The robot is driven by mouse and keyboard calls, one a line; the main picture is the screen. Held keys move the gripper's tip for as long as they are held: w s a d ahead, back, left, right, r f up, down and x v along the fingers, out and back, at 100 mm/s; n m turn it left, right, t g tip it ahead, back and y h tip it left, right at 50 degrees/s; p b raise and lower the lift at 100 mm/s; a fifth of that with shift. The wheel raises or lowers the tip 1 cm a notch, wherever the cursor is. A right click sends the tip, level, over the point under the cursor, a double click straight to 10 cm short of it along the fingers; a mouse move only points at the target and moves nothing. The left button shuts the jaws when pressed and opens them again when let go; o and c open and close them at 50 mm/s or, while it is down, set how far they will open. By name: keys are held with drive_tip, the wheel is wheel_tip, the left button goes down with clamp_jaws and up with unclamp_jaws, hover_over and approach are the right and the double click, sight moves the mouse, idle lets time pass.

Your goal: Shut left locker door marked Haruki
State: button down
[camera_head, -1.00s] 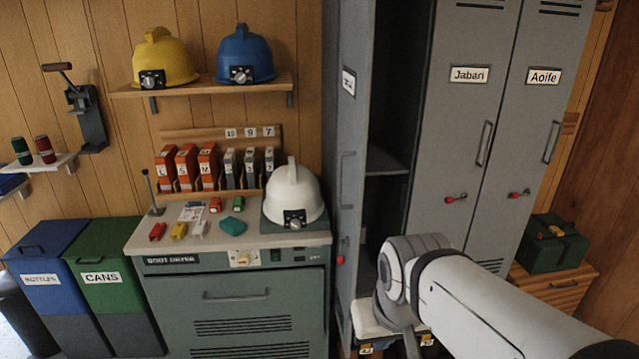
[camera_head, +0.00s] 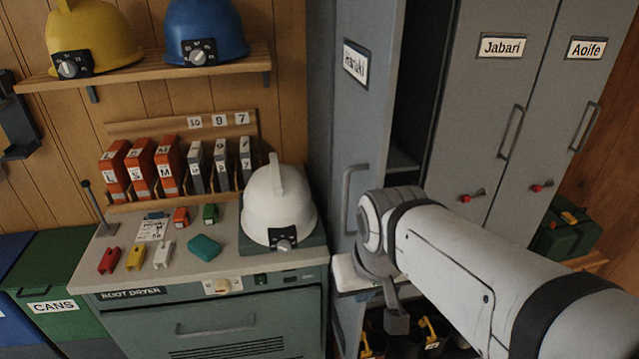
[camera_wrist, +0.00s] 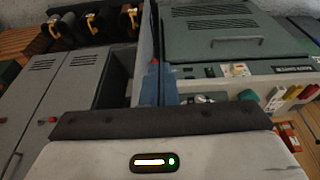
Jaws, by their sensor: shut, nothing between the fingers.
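The grey left locker door marked Haruki (camera_head: 363,125) stands open in the head view, swung out towards me. Its name label and pull handle (camera_head: 350,200) face left, and the dark locker interior (camera_head: 412,95) shows to its right. My gripper (camera_wrist: 160,90) is shut and empty. In the wrist view its blue fingers are beside the door's edge (camera_wrist: 146,40), on the boot dryer side. I cannot tell whether they touch the door. In the head view my wrist hides the door's lower right part, and the fingertips are not clear.
Shut lockers marked Jabari (camera_head: 490,110) and Aoife (camera_head: 580,100) stand to the right. The boot dryer (camera_head: 215,325) is close on the left, with a white helmet (camera_head: 278,205) on top near the door. Boots (camera_head: 432,335) sit low under the lockers.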

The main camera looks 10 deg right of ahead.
drive_tip(key=shift+s+d, duration=0.1)
drive_tip(key=w+a+r+n+g+h+b, duration=0.1)
drive_tip(key=w+a+r+n+h+b, duration=0.1)
drive_tip(key=w+a+r+n+h, duration=0.45)
drive_tip(key=w+a+r+n+g+h+b, duration=0.1)
drive_tip(key=w+a+r+n+g+h, duration=0.15)
drive_tip(key=w+n, duration=0.7)
drive_tip(key=s+d+f+n, duration=0.2)
drive_tip(key=d+f, duration=0.4)
drive_tip(key=d, duration=0.5)
drive_tip(key=shift+f+t, duration=0.15)
drive_tip(key=shift+t, duration=0.2)
